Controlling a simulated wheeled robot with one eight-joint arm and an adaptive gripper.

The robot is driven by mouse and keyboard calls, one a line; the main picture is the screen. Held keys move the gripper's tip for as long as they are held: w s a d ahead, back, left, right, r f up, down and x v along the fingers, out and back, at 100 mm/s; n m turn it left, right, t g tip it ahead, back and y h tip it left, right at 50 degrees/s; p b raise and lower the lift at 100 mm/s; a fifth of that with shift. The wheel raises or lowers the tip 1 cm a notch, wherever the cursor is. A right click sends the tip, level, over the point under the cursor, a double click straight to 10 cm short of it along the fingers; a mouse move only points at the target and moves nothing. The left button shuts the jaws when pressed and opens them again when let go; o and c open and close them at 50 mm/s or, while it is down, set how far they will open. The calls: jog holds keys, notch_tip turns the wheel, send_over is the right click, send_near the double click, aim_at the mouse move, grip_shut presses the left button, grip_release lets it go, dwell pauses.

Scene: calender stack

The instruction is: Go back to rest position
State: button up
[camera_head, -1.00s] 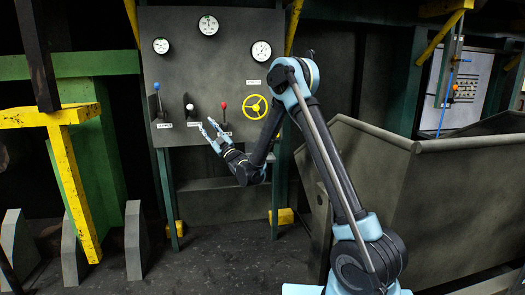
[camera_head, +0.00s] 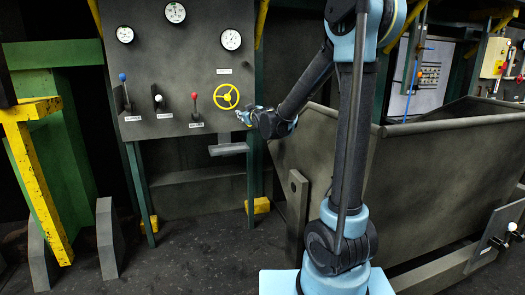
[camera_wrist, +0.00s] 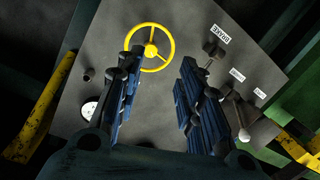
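My gripper (camera_head: 243,117) is in front of the grey control panel, just right of and slightly below the yellow handwheel (camera_head: 226,96) in the head view. In the wrist view my gripper (camera_wrist: 157,80) shows two blue-black fingers standing apart with nothing between them. The handwheel (camera_wrist: 150,48) shows beyond the left finger, in the upper middle. My arm rises from its base at the right and bends down toward the panel, with its elbow near the top edge of the head view.
The panel (camera_head: 175,75) carries gauges and blue, white and red levers (camera_head: 195,105). A large grey metal bin (camera_head: 420,165) stands close on the right. A yellow post (camera_head: 40,185) and grey plates stand at left. Dark floor (camera_head: 180,265) in front of the panel is clear.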

jog(key=s+d+f+m+g+h, duration=0.25)
jog(key=s+d+f, duration=0.25)
jog(key=s+d, duration=0.4)
jog(key=s+d+f+m+g+h, duration=0.2)
jog(key=s+d+f+g+h, duration=0.15)
jog(key=s+d, duration=0.55)
jog(key=s+d+f+m+g, duration=0.1)
jog(key=s+d+f+g, duration=0.1)
jog(key=s, duration=0.7)
jog(key=s+d+f+m+g, duration=0.1)
jog(key=s+d+f+g, duration=0.1)
jog(key=s+d+f, duration=0.2)
jog(key=s+d+f+m+g, duration=0.2)
jog(key=s+f, duration=0.6)
jog(key=s, duration=0.7)
jog(key=shift+d+f+g, duration=0.15)
jog(key=shift+d+g, duration=0.4)
jog(key=shift+g, duration=0.05)
jog(key=shift+w+f, duration=0.2)
jog(key=shift+w, duration=0.15)
jog(key=shift+a, duration=0.1)
dwell(0.3)
